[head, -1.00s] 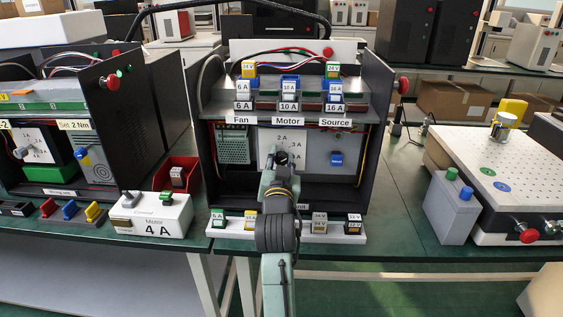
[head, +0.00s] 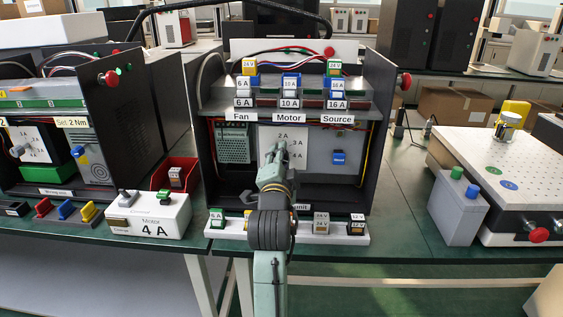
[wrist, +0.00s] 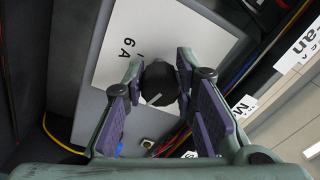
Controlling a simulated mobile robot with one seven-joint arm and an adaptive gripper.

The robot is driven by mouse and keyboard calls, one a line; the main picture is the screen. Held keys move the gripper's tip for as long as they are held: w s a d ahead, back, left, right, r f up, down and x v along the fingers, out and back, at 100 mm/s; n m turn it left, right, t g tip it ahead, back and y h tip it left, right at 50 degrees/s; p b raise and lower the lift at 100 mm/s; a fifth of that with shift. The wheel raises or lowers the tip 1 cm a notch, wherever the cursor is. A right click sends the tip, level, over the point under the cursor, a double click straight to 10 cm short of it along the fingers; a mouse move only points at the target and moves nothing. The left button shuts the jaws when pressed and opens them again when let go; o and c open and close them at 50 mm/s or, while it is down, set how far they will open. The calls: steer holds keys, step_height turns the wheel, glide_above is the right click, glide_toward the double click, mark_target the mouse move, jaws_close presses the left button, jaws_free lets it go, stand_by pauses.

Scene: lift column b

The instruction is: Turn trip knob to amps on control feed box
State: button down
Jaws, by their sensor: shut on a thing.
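The control feed box (head: 209,170) is the open dark cabinet in the middle of the head view. Which label the knob points to cannot be told.
A blue part (head: 338,157) sits right of the dial. A white strip with several small modules (head: 347,229) lies in front of the cabinet. Yellow and red wires (head: 369,160) run along its right inside wall.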

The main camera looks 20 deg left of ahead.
steer(key=shift+m+b, duration=0.35)
steer(key=shift+m, duration=0.75)
steer(key=c, duration=1.3)
jaws_free()
steer(key=shift+s, duration=0.15)
steer(key=v, duration=0.7)
steer(key=shift+s, duration=0.1)
